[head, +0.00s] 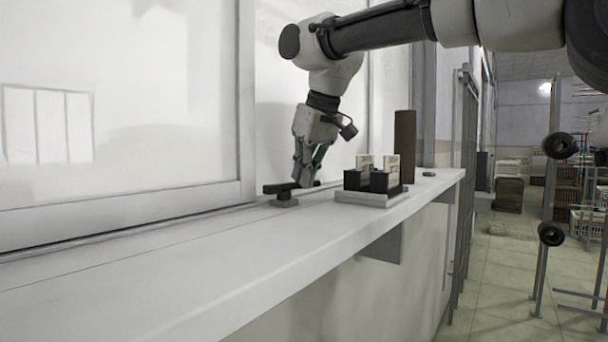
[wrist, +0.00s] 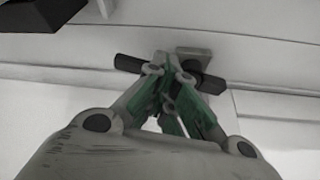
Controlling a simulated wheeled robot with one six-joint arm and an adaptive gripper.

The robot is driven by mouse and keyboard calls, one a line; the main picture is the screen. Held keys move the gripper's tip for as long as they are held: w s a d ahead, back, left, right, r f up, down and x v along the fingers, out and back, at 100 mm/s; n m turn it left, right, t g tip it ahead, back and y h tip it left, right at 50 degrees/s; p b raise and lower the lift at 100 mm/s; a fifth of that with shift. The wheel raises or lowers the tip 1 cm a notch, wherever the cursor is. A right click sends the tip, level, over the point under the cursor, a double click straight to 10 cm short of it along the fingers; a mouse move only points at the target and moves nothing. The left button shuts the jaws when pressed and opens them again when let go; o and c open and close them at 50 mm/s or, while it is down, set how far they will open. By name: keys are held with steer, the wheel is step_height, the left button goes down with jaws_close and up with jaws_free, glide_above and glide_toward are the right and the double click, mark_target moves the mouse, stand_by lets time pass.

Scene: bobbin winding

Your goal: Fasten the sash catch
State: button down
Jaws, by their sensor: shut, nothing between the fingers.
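The sash catch is a dark lever (head: 277,188) on a small grey base (head: 285,202), on the pale sill beside the window frame. In the wrist view the dark lever (wrist: 130,63) runs across behind my fingertips, and its grey base (wrist: 193,53) shows behind it. My gripper (head: 307,183) points down at the lever's right part in the head view. Its green-padded fingers also show in the wrist view (wrist: 170,68); they are shut and empty, close to the lever. They hide the lever's middle, and I cannot tell whether they touch it.
A grey tray (head: 362,199) with black holders and cream pieces stands on the sill (head: 180,268), just right of my gripper. A brown cylinder (head: 404,146) and a small dark disc (head: 429,174) are beyond it. The sill's near left part is clear.

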steer(key=shift+s+f+m+h, duration=0.15)
steer(key=shift+f+m+h, duration=0.15)
steer(key=shift+f+m, duration=0.15)
stand_by(0.5)
steer(key=m, duration=0.1)
steer(key=s+m, duration=0.1)
steer(key=shift+d+m+t+h, duration=0.1)
steer(key=shift+m+t+h, duration=0.2)
steer(key=shift+m+h, duration=0.1)
steer(key=s+m+h, duration=0.1)
steer(key=m, duration=0.2)
steer(key=shift+s+m, duration=0.2)
steer(key=shift+m, duration=0.05)
steer(key=m, duration=0.1)
steer(key=s+m+h, duration=0.1)
steer(key=m, duration=0.1)
steer(key=a+m+h, duration=0.1)
steer(key=shift+s, duration=0.25)
steer(key=shift+s+a+m+g+h, duration=0.2)
steer(key=shift+s+m+h, duration=0.1)
steer(key=shift+m, duration=0.65)
steer(key=shift+s+a+m+g+h, duration=0.2)
steer(key=shift+m+h, duration=0.1)
steer(key=shift+m, duration=0.65)
jaws_free()
steer(key=shift+w+r, duration=0.1)
steer(key=shift+r, duration=0.05)
